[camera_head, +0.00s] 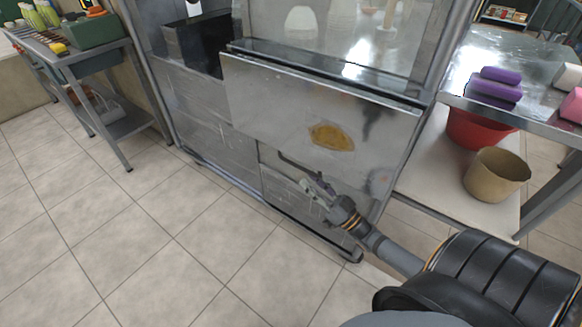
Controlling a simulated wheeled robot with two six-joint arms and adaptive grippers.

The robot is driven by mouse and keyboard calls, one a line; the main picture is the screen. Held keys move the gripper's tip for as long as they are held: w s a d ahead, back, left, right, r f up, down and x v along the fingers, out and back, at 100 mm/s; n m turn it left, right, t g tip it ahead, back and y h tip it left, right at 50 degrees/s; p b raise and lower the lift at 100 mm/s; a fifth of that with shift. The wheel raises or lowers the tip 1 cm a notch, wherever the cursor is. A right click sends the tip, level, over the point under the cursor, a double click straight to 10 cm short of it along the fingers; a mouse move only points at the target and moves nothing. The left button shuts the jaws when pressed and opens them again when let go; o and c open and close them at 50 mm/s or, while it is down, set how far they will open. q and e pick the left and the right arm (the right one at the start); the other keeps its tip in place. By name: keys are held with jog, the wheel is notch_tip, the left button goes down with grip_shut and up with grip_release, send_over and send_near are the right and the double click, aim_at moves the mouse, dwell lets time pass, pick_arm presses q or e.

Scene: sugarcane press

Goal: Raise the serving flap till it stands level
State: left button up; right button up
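The serving flap (265,98) is a broad grey metal panel on the front of the press cabinet. It hangs down from the ledge below the glass, its face towards me, with an orange-brown patch (331,137) on it. My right gripper (291,169) is at the flap's lower edge, in front of the cabinet's lower wall. Its two fingers look spread, with nothing visible between them. Whether a finger touches the flap I cannot tell. My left gripper is out of view.
A workbench (98,60) stands at the left. The tiled floor (130,235) in front is clear.

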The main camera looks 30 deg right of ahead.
aim_at(293, 164)
jog(key=b+x, duration=0.1)
jog(key=x, duration=0.7)
jog(key=shift+w+f, duration=0.1)
jog(key=shift+w, duration=0.05)
grip_shut()
